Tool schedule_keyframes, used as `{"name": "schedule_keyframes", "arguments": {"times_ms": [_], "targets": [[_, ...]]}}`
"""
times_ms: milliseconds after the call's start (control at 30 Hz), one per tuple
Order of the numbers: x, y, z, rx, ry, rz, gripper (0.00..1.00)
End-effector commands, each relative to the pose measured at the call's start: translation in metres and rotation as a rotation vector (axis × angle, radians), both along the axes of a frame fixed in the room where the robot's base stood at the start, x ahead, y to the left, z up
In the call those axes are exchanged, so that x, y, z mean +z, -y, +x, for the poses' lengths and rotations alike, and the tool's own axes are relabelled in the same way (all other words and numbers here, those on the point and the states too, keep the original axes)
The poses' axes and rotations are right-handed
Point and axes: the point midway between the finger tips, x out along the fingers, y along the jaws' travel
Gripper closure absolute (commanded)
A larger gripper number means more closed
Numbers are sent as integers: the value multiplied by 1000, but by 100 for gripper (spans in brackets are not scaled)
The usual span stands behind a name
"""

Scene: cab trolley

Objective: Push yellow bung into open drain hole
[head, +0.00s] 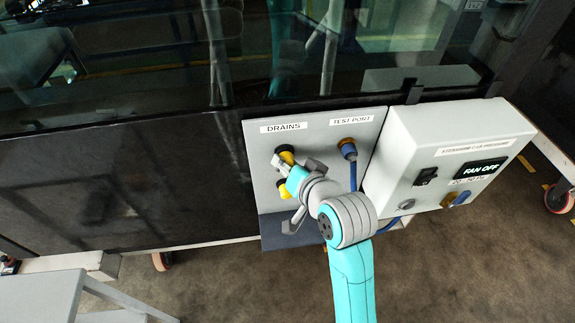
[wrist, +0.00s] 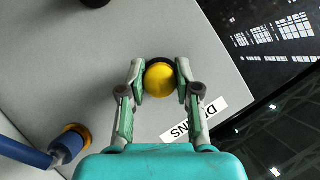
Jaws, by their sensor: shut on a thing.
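The grey panel marked DRAINS (head: 258,140) carries two drain fittings, one above the other. A yellow bung (head: 286,156) with a black collar is at the upper one, just under the label. My gripper (head: 281,165) is at this bung. In the wrist view, my gripper (wrist: 160,84) is shut on the round yellow bung (wrist: 160,80), with a dark ring showing behind it. I cannot tell how deep the bung sits.
A blue hose plug (head: 349,151) sits in the TEST PORT to the right; it also shows in the wrist view (wrist: 62,147). The white FAN OFF box (head: 440,150) juts out further right. Dark glass is above the panel. The panel's left side is clear.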

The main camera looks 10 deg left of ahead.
Motion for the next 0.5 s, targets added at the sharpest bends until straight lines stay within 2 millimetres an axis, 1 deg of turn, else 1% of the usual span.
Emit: {"name": "schedule_keyframes", "arguments": {"times_ms": [133,167,200,233,267,500], "targets": [[0,-1,3,0,0,0,91],[0,-1,2,-1,1,0,60],[0,-1,2,0,0,0,50],[0,-1,2,0,0,0,43],[0,-1,2,0,0,0,38],[0,-1,2,0,0,0,38]]}}
